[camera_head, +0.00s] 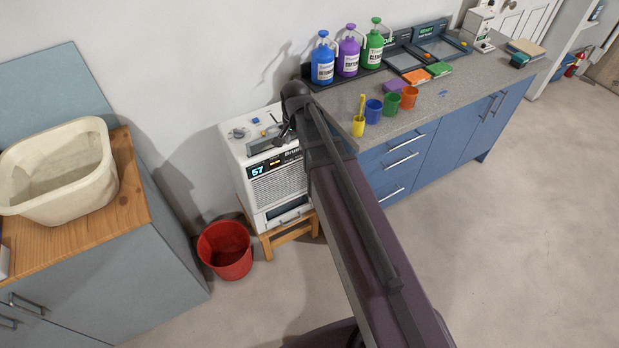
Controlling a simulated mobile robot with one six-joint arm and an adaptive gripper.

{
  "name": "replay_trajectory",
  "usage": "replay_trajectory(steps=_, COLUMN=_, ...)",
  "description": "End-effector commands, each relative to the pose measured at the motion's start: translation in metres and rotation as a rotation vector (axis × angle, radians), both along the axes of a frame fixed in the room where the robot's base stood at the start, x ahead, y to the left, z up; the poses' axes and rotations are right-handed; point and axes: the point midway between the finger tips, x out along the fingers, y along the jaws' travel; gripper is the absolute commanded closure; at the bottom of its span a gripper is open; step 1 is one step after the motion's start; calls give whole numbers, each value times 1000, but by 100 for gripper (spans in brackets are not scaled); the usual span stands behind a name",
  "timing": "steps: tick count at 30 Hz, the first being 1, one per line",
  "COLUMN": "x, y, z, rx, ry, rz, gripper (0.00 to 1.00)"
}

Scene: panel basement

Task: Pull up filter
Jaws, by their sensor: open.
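A white machine (277,186) with a louvred front and a display reading 57 stands on a wooden stool against the wall. On its top are a round dial, a small blue part (255,121) and a dark slot-like part (262,146). I cannot tell for certain which part is the filter. My arm reaches up from the bottom of the picture to the machine. My gripper (284,136) is over the right part of the machine's top, small and dark, with its fingers open. The arm hides the machine's right edge. I cannot tell whether the fingers touch anything.
A red bucket (224,250) stands on the floor left of the stool. A wooden-topped cabinet (134,215) at left holds a cream tub (60,208). A grey counter (470,88) at right holds bottles, coloured cups and trays. The floor at right is clear.

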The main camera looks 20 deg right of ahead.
Motion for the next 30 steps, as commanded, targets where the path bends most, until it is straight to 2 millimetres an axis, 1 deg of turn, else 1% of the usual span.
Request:
replay_trajectory(steps=1, x=-10, y=-1, z=-4, rx=-4, ry=4, rz=29, gripper=52)
replay_trajectory(steps=3, x=-19, y=-2, z=-6, rx=-10, ry=11, rz=76, gripper=52)
replay_trajectory(steps=21, x=-96, y=-12, z=-27, rx=-49, ry=60, rz=462, gripper=52)
replay_trajectory(steps=25, x=-108, y=-13, z=-30, rx=-53, ry=69, rz=526, gripper=52)
replay_trajectory(steps=30, x=-117, y=-15, z=-31, rx=-56, ry=74, rz=577, gripper=52)
